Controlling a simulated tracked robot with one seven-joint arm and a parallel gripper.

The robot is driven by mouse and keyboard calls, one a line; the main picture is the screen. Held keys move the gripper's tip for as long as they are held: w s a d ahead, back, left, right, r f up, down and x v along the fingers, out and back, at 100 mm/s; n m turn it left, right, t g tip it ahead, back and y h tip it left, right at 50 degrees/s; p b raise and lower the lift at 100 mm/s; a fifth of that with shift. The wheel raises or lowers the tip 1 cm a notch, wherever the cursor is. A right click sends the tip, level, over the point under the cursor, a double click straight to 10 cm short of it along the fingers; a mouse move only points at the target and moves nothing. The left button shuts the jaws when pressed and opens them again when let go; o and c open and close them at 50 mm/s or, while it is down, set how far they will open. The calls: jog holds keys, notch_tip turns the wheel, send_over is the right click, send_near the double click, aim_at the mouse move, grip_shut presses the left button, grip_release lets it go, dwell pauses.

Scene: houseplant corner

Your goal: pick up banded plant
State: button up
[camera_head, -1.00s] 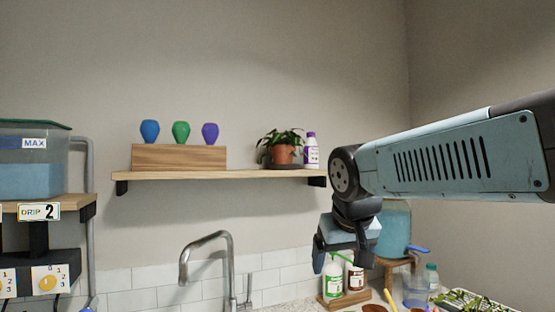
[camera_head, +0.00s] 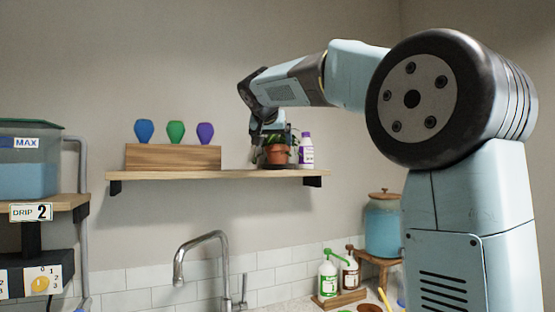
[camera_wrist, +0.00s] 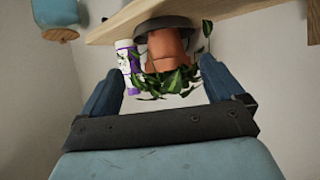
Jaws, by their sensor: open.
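A leafy plant in a terracotta pot (camera_head: 279,155) stands on a dark saucer near the right end of the wooden shelf. Its foliage is partly hidden behind my gripper (camera_head: 268,137) in the head view. In the wrist view the scene is upside down. There the pot (camera_wrist: 166,52) and leaves lie ahead, between the lines of my two spread fingers (camera_wrist: 160,78). My gripper is open and holds nothing. I cannot tell whether a finger touches the leaves.
A white bottle with a purple cap (camera_head: 306,150) stands close beside the pot, also seen in the wrist view (camera_wrist: 127,62). Coloured vases stand on a wooden block (camera_head: 172,157) farther left on the shelf (camera_head: 215,174). The tap (camera_head: 205,240) is below.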

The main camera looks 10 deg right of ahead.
aim_at(278, 156)
jog(key=x, duration=0.2)
jog(key=r+x, duration=0.1)
jog(key=x, duration=0.2)
jog(key=w+x, duration=0.1)
jog(key=x, duration=0.2)
jog(key=shift+a+r, duration=0.25)
jog(key=shift+d+x, duration=0.2)
jog(key=shift+x, duration=3.05)
jog(key=shift+r, duration=0.2)
jog(key=shift+c, duration=0.4)
jog(key=c, duration=1)
jog(key=shift+r, duration=0.15)
